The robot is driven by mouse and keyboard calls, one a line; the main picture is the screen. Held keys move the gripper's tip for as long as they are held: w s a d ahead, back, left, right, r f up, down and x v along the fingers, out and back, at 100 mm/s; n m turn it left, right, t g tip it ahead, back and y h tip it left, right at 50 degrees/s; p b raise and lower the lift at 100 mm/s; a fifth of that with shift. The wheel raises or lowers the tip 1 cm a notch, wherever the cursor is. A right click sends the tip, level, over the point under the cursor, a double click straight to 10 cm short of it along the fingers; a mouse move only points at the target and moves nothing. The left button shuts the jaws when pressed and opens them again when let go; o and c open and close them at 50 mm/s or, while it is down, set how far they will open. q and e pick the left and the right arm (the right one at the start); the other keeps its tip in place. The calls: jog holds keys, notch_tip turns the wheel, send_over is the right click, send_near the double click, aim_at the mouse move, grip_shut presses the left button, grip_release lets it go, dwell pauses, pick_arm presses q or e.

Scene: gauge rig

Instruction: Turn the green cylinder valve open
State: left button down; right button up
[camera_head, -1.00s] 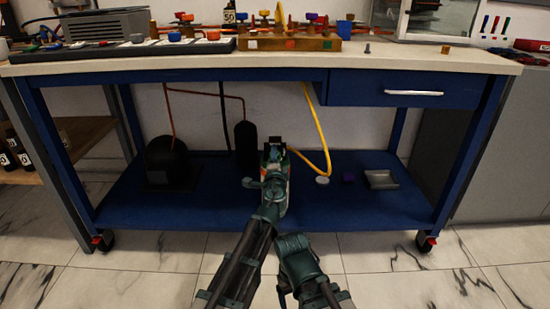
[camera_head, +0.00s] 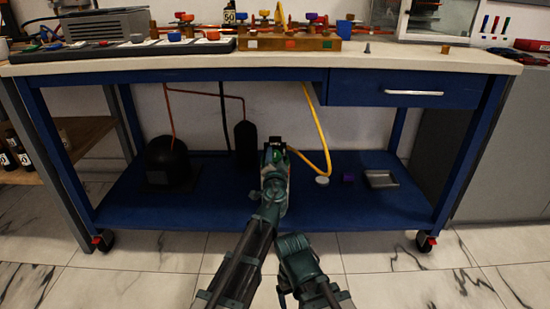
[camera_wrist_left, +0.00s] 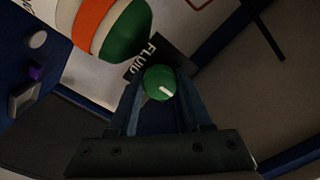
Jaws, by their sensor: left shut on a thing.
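The green valve knob (camera_wrist_left: 159,83) with a white pointer mark sits between the fingers of my left gripper (camera_wrist_left: 165,100) in the left wrist view. The gripper is shut on it. Beside it is the cylinder (camera_wrist_left: 125,32), green with an orange band and a white part. In the head view my left gripper (camera_head: 274,154) reaches under the bench, with a bit of green between its fingers. It and my arm hide most of the cylinder there. My right arm is folded at the bottom; its gripper is not visible.
A blue lower shelf (camera_head: 225,213) carries a black dome-shaped unit (camera_head: 170,163), a dark cylinder (camera_head: 246,145), a white disc (camera_head: 322,180), a purple block (camera_head: 347,177) and a grey tray (camera_head: 381,179). A yellow hose (camera_head: 322,135) hangs behind. The benchtop (camera_head: 420,62) is above.

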dwell(0.5)
pick_arm(q)
jog(key=shift+c, duration=1.6)
grip_release()
jog(key=shift+s, duration=0.1)
